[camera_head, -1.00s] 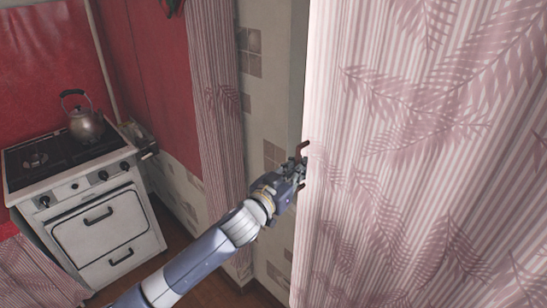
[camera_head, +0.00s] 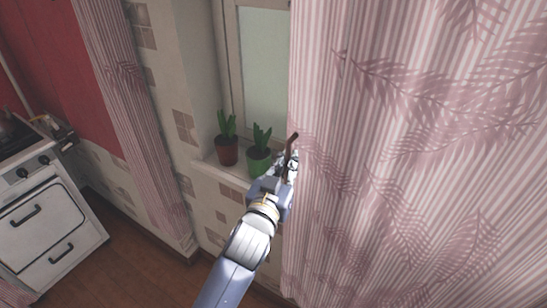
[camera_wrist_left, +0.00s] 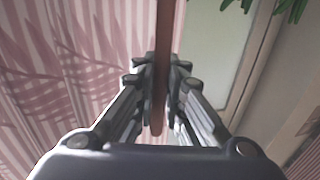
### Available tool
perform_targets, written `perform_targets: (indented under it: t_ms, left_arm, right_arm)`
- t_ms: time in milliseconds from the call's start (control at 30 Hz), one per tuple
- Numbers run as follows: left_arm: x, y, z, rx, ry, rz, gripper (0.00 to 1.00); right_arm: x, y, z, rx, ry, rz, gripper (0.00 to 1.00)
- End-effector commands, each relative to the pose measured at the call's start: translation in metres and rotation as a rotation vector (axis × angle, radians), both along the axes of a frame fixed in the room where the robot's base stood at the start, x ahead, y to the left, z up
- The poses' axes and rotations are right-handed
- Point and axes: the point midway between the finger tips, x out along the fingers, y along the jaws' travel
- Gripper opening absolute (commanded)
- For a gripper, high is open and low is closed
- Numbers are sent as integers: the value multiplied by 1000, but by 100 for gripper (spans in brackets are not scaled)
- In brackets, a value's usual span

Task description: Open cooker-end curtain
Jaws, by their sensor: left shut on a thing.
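A wide pink-and-white striped curtain (camera_head: 410,160) with fern prints hangs over the right half of the head view; it also shows in the wrist view (camera_wrist_left: 60,70). A thin red-brown rod (camera_head: 293,142) stands at its left edge. My left gripper (camera_head: 284,168) is shut on this rod, which runs between its fingers in the wrist view (camera_wrist_left: 163,40). Left of the curtain edge, part of a window (camera_head: 266,70) is uncovered. The rod's fixing to the curtain is hidden. My right gripper is not in view.
A red pot plant (camera_head: 227,150) and a green pot plant (camera_head: 258,162) stand on the windowsill (camera_head: 207,166), close beside my left gripper. A narrow striped curtain (camera_head: 135,110) hangs further left. The white cooker (camera_head: 45,235) stands at the far left, with wooden floor before it.

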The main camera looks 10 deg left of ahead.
Motion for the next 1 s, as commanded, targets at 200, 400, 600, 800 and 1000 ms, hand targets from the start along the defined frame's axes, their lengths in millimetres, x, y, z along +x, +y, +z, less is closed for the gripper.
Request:
perform_targets:
  t_ms: [200, 400, 600, 800, 1000]
  left_arm:
    - [-5, -10, -4, 1, 8, 1, 0]
    - [-5, -11, -4, 3, 9, 1, 0]
    - [-5, -11, -5, 3, 9, 1, 19]
    - [-5, -11, -3, 1, 5, 1, 19]
    - [-8, -10, -2, 0, 3, 0, 19]
  right_arm:
    - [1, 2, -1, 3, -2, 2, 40]
    - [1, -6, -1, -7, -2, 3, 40]
    - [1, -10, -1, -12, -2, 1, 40]
    - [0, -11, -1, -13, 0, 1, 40]
    - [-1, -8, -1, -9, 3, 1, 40]
